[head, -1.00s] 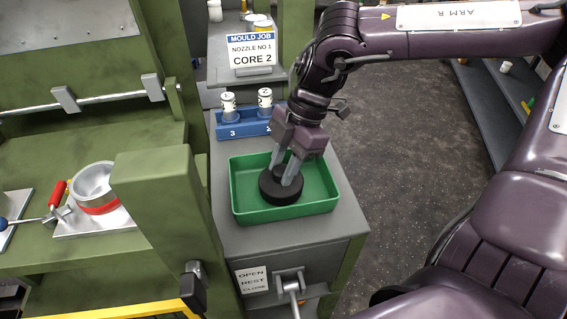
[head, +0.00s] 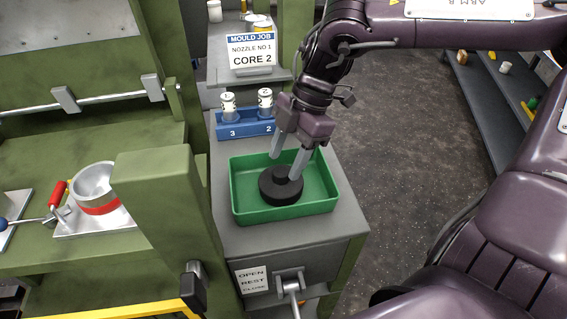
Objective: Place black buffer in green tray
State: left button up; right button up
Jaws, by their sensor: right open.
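The black buffer (head: 281,189) is a round black disc with a raised knob on top. It lies flat inside the green tray (head: 330,205), near the tray's middle. The green tray sits on the grey bench top. My right gripper (head: 286,166) is above the buffer, with its fingers spread apart on either side above the knob. It is open and holds nothing. Whether a fingertip still touches the buffer is hard to tell. My left gripper is not in view.
A blue rack (head: 246,124) with two white-capped cylinders stands behind the tray. A "CORE 2" sign (head: 251,51) stands farther back. A green machine post (head: 165,215) rises left of the bench. A metal cup with a red band (head: 97,188) is at the left.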

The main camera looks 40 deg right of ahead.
jog(key=v, duration=0.9)
jog(key=shift+d+r, duration=0.15)
jog(key=shift+r, duration=0.15)
